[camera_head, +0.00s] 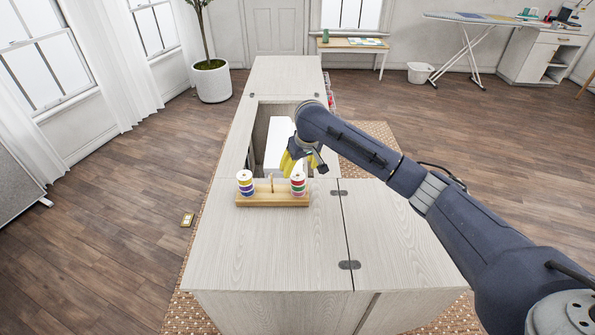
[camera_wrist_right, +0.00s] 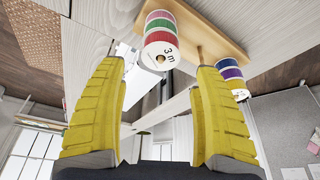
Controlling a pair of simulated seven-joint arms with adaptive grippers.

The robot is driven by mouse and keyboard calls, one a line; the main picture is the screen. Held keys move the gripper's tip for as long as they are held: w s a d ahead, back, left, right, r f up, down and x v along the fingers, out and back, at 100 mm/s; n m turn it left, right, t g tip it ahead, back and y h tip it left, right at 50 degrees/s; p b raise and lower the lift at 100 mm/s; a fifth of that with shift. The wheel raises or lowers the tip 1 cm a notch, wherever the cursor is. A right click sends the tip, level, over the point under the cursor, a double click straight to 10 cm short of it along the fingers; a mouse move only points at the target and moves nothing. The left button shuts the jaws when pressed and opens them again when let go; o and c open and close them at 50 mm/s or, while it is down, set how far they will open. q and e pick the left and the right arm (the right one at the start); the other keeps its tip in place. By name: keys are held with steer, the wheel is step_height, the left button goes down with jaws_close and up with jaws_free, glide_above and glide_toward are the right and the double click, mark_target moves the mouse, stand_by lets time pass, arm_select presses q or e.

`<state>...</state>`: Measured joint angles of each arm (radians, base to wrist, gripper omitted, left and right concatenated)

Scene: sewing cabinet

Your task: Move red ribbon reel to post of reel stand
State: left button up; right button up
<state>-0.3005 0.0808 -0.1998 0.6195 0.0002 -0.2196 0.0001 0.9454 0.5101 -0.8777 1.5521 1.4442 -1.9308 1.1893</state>
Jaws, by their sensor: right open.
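The red ribbon reel (camera_head: 297,178) is the top one of a stack on the right post of the wooden reel stand (camera_head: 272,200), above a green and a pink reel. In the right wrist view the red reel (camera_wrist_right: 160,38) shows its white end face with "3 m" on it. The stand's middle post (camera_head: 271,181) looks bare. My right gripper (camera_wrist_right: 160,68) is open and empty, its yellow fingers spread either side of the line to the red reel, short of it. In the head view it is just behind the right stack. My left gripper is out of view.
A second stack of reels, yellow and purple (camera_head: 245,184), stands on the stand's left post. Behind the stand the pale wooden cabinet (camera_head: 270,240) has a rectangular opening. Its top in front of the stand is clear.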

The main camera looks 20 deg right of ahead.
steer(key=v, duration=0.8)
steer(key=shift+r, duration=0.15)
